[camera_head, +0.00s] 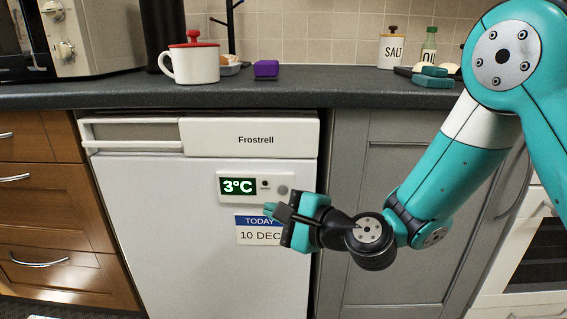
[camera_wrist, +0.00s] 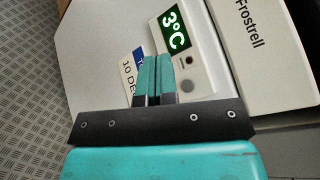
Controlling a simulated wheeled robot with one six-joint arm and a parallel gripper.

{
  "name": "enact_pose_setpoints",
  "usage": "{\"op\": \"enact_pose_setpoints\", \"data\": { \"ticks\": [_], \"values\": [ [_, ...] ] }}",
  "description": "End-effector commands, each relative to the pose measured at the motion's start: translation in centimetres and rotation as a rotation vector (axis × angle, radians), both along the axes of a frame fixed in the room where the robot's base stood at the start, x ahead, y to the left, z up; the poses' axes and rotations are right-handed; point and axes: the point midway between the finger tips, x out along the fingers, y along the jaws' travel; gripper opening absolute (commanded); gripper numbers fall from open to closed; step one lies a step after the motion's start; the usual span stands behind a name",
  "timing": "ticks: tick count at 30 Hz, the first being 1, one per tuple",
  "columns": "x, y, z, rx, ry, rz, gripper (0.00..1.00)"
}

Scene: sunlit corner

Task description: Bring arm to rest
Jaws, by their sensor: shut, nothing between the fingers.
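My gripper (camera_head: 270,209) is shut and empty in front of the white Frostrell fridge (camera_head: 150,230), near its date label (camera_head: 258,236) and below its green display (camera_head: 238,186) reading 3°C. My teal arm reaches in from the right, bent, with the wrist low in front of the cabinet. In the wrist view my gripper (camera_wrist: 154,58) shows its two teal fingers pressed together, with the display (camera_wrist: 174,32) just beyond them and the label (camera_wrist: 132,70) partly hidden behind. I cannot tell whether the fingertips touch the fridge.
A dark counter (camera_head: 320,88) runs above the fridge. On it stand a white mug (camera_head: 195,66) with a red lid, a purple block (camera_head: 266,69), a salt canister (camera_head: 391,51) and a microwave (camera_head: 95,35). A grey cabinet door (camera_head: 400,240) is behind my wrist.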

Motion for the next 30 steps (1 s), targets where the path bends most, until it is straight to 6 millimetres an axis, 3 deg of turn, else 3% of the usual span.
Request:
{"op": "enact_pose_setpoints", "data": {
  "ticks": [1,3,7,12,21,23,24,30],
  "values": [
    [-1.5,0.2,1.7,-0.091,-0.077,0.085,0.00],
    [-4.1,0.1,3.1,-0.259,-0.192,0.230,0.00],
    [-9.3,-1.9,4.2,-0.590,-0.390,0.509,0.00],
    [-15.1,-6.8,4.3,-0.934,-0.545,0.820,0.00],
    [-22.7,-15.3,4.4,-1.262,-0.607,1.221,0.00],
    [-23.8,-16.5,5.2,-1.293,-0.601,1.282,0.00],
    [-23.6,-16.3,6.9,-1.286,-0.599,1.279,0.00],
    [-23.6,-16.3,11.7,-1.284,-0.598,1.276,0.00]
  ]
}}
